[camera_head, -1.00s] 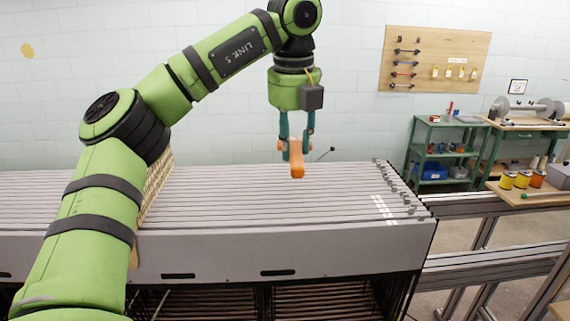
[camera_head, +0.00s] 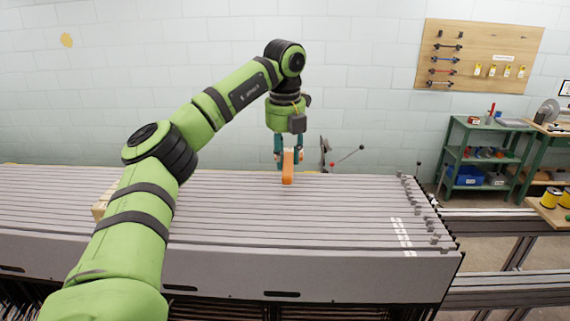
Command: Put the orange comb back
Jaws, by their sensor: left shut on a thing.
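The orange comb (camera_head: 288,168) is a short orange bar that hangs upright between the fingers of my left gripper (camera_head: 289,158). The gripper points down and is shut on the comb. The comb's lower end shows just in front of the far part of the grey slatted rack (camera_head: 330,215); I cannot tell whether it touches the slats. My right gripper is not in the picture.
A wooden tool board (camera_head: 480,55) hangs on the back wall. A green shelf (camera_head: 480,155) with a blue bin stands at the right. Thin rods with a grey bracket (camera_head: 325,153) rise behind the rack. A tan block (camera_head: 101,206) sits on the rack's left part, partly behind my arm.

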